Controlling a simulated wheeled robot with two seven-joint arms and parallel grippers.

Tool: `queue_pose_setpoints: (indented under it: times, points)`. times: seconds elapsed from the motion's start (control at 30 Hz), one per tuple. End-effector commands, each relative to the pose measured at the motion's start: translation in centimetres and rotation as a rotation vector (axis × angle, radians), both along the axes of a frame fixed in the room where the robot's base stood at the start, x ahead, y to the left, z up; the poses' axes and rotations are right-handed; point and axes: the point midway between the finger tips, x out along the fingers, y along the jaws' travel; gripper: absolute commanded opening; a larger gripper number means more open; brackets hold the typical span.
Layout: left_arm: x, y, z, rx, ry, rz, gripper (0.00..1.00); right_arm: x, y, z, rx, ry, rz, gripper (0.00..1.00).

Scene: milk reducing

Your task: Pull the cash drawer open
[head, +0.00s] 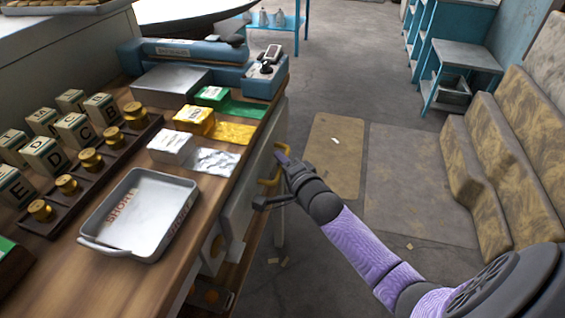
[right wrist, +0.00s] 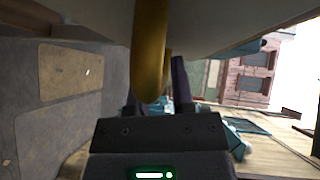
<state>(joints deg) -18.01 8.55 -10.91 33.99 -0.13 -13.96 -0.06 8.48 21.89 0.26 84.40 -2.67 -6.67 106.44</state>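The cash drawer's pale front (head: 238,212) is on the side of the wooden counter, and it looks closed. A brass handle (head: 270,181) sticks out from it. My right gripper (head: 277,181) is at this handle, with its fingers spread apart. In the right wrist view, the brass handle (right wrist: 150,55) comes down from above between the two fingers of the right gripper (right wrist: 156,92). The fingers look open around it; whether either one touches the handle is not clear. My left gripper is not in view.
The wooden counter (head: 120,278) holds a grey tray (head: 140,215), lettered blocks with brass weights, coloured bundles and a blue machine (head: 185,52). The floor (head: 400,150) beside the counter is mostly clear.

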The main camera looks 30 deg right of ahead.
Motion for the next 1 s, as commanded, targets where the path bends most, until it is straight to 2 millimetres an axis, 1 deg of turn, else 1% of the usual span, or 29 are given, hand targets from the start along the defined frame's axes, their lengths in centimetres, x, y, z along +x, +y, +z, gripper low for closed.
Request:
queue_pose_setpoints:
  times: [0.03,0.07,0.1,0.13,0.47,0.77,1.0]
  points:
    - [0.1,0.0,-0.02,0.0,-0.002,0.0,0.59,-0.01,0.01,-0.01,0.0,0.0,0.0,0.16]
    - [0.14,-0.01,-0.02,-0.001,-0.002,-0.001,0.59,-0.01,0.01,-0.01,0.0,0.0,0.0,0.1]
    - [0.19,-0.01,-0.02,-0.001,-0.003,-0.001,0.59,-0.01,0.01,-0.02,0.0,0.0,0.0,0.02]
    - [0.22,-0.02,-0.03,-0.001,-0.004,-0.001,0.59,-0.01,0.01,-0.02,0.0,0.0,0.0,0.0]
    - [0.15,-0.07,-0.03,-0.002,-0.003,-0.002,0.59,-0.02,0.02,-0.04,0.0,0.001,0.0,0.0]
    - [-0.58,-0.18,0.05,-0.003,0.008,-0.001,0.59,-0.03,0.02,-0.06,0.0,0.001,0.0,0.0]
    - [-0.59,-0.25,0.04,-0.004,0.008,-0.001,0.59,-0.04,0.02,-0.07,0.0,0.001,0.0,0.0]
